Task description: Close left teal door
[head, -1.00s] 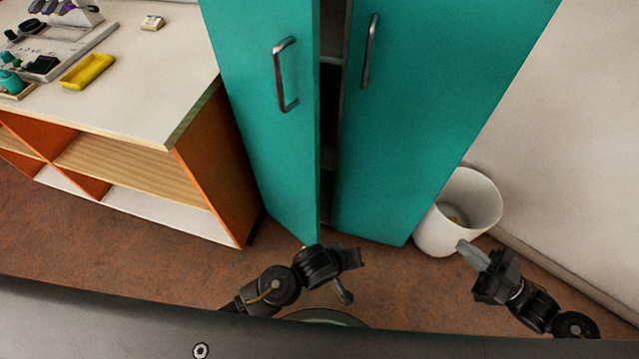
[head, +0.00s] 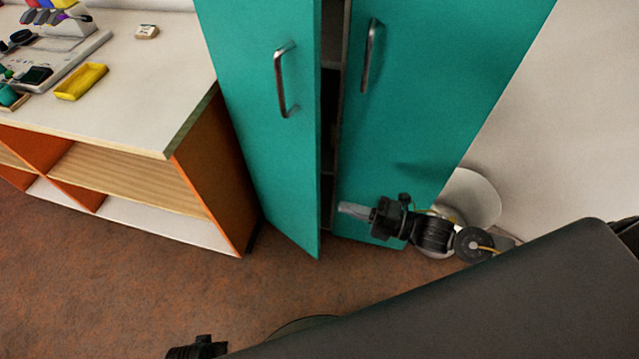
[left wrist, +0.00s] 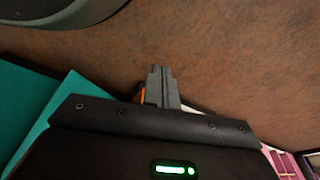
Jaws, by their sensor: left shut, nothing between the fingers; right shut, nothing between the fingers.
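The left teal door (head: 265,130) of the tall cabinet stands slightly ajar, with a dark gap between it and the right teal door (head: 430,110). Each door has a metal handle; the left handle (head: 285,80) is free. My right gripper (head: 345,208) is shut and empty, in front of the lower part of the right door, near the gap. My left gripper (left wrist: 162,88) is shut and empty in the left wrist view, over the floor. In the head view only a dark part of the left arm shows at the bottom edge.
A white-topped shelf unit (head: 130,90) with orange sides stands left of the cabinet, holding a yellow tray (head: 82,82). A white bin (head: 473,196) stands right of the cabinet, partly behind my right arm. Brown floor (head: 130,270) is clear in front.

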